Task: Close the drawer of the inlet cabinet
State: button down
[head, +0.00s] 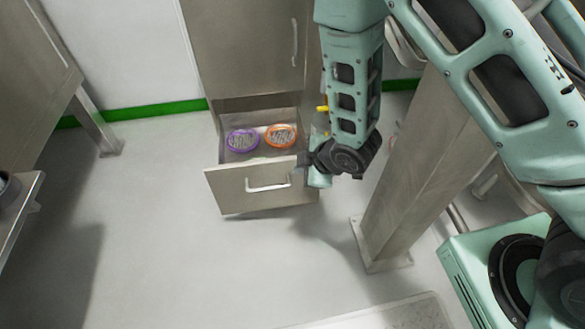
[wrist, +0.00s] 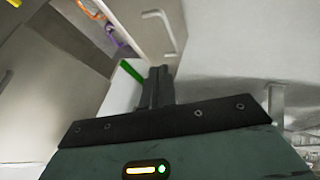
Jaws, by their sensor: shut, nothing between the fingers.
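The inlet cabinet (head: 240,50) is a tall metal unit. Its lower drawer (head: 229,188) is pulled out, with a bar handle (head: 268,187) on the front. In the wrist view the drawer front (wrist: 144,32) and its handle (wrist: 163,28) are at the top. My gripper (head: 299,171) is at the right end of the drawer front in the head view. Its fingers (wrist: 159,72) are shut and empty, close to the drawer front's end; I cannot tell whether they touch it. My arm hides the drawer's right side.
In the drawer lie a purple-rimmed round item (head: 242,139) and an orange-rimmed one (head: 280,136); something yellow-topped (head: 322,109) is partly hidden. A metal post (head: 410,170) stands right of the drawer. A bench (head: 20,205) is at left. Floor before the drawer is clear.

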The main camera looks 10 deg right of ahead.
jog(key=b, duration=0.3)
send_near(276, 166)
notch_tip(276, 166, down, 4)
jog(key=s+a, duration=0.2)
jog(key=w, duration=0.2)
jog(key=shift+w+b, duration=0.4)
jog(key=shift+w, duration=0.75)
jog(key=shift+w, duration=0.1)
